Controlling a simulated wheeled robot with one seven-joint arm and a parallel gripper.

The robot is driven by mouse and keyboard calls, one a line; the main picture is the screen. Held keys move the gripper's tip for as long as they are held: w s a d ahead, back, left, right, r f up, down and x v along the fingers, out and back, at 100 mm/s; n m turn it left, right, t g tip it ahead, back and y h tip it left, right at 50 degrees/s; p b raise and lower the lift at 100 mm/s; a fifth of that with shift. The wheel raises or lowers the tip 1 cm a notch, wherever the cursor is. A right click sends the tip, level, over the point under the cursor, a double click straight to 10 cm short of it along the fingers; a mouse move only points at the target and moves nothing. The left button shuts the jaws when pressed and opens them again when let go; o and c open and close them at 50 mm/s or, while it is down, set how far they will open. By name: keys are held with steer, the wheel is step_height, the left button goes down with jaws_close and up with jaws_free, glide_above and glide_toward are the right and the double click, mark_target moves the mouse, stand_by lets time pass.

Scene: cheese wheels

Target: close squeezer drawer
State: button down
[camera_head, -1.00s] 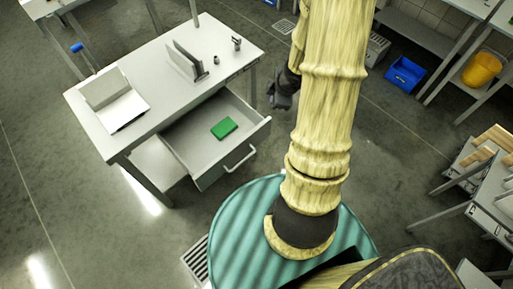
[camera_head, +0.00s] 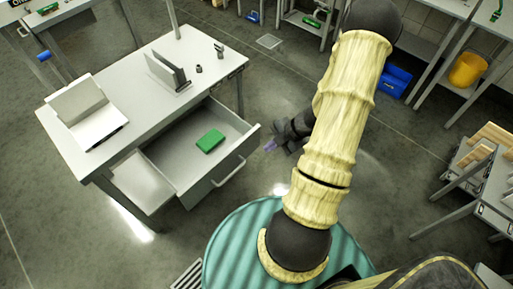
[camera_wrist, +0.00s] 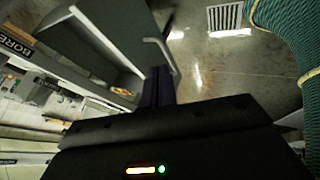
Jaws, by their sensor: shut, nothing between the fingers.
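The squeezer drawer (camera_head: 186,158) is pulled out from the front of a grey table (camera_head: 130,92) in the head view. Its handle (camera_head: 229,173) is on its front panel. A green block (camera_head: 210,140) lies inside the drawer. My gripper (camera_head: 270,145) is just right of the drawer's right front corner, apart from the handle and empty. In the wrist view my gripper's shut fingers (camera_wrist: 158,85) point at the drawer side, with the drawer (camera_wrist: 97,40) at upper left and its handle (camera_wrist: 160,52) close to the fingertips. Whether the fingers touch the drawer I cannot tell.
A laptop-like white object (camera_head: 88,110) and an upright grey plate stand (camera_head: 168,70) are on the table. Shelving with a yellow bucket (camera_head: 468,70) and blue bins (camera_head: 395,80) stands at the right. Floor in front of the drawer is open.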

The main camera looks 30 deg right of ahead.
mark_target(238, 154)
steer(key=shift+w+a+f+b, duration=0.35)
steer(key=shift+w+a+f, duration=0.65)
steer(key=shift+w+f, duration=0.2)
steer(key=shift+w+a+f+b, duration=0.35)
steer(key=shift+w+a+f, duration=0.75)
steer(key=shift+f, duration=0.25)
steer(key=shift+w+a+f+b, duration=0.35)
steer(key=shift+w+a+f, duration=0.55)
steer(key=shift+w+f, duration=0.35)
steer(key=shift+w+r, duration=0.1)
